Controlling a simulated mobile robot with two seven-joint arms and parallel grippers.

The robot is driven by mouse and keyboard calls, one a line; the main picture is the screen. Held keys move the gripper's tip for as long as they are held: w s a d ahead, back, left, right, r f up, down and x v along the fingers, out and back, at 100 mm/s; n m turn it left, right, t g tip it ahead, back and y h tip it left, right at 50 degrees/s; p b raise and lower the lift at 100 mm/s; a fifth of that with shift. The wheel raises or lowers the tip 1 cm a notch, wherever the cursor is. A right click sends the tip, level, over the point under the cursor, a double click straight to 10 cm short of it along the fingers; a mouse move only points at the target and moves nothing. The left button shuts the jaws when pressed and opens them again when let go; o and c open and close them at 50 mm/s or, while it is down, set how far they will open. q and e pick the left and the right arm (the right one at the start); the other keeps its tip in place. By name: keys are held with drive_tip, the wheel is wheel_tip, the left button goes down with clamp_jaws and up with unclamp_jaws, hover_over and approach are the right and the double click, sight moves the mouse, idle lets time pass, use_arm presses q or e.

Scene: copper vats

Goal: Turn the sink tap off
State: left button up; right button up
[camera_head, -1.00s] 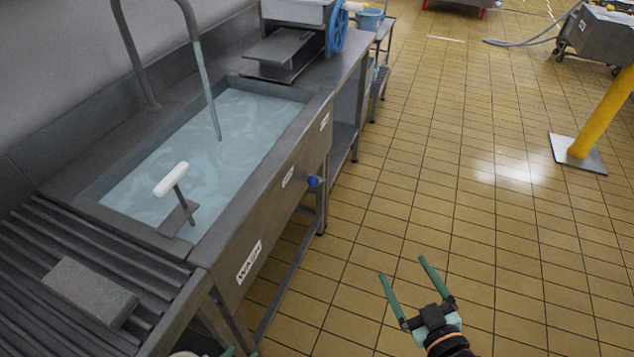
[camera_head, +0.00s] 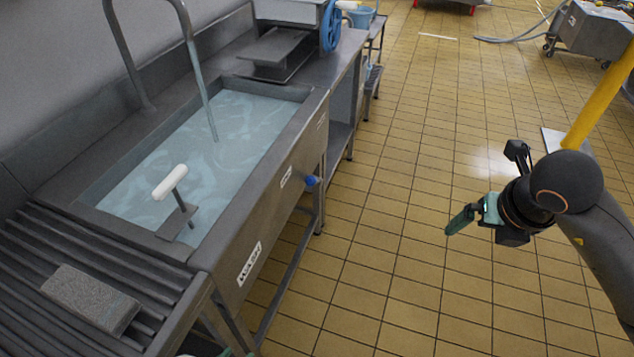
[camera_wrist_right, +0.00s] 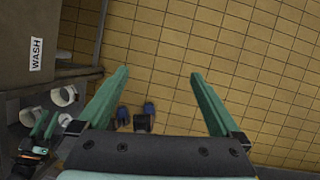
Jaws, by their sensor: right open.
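The sink (camera_head: 300,128) is a long metal basin filled with water (camera_head: 245,112). Its tap (camera_head: 122,45) is a tall bent pipe, with a stream running down into the water. A lever with a white grip (camera_head: 170,181) stands on a metal plate at the basin's near end. A blue knob (camera_head: 312,181) sticks out of the sink's front. My right gripper (camera_head: 460,220) is open and empty over the floor, well right of the sink; its parted green fingers (camera_wrist_right: 158,85) show in the right wrist view. My left gripper (camera_head: 238,353) barely shows at the bottom edge, its green tips apart.
A slatted metal rack (camera_head: 60,250) with a grey block (camera_head: 90,298) adjoins the sink's near end. A machine with a blue wheel (camera_head: 332,27) stands beyond the basin. A yellow post (camera_head: 600,97) is at the right. The tiled floor (camera_head: 400,150) between is clear.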

drive_tip(key=shift+d+r+h, duration=0.25)
drive_tip(key=shift+d+h, duration=0.05)
drive_tip(key=shift+d, duration=0.2)
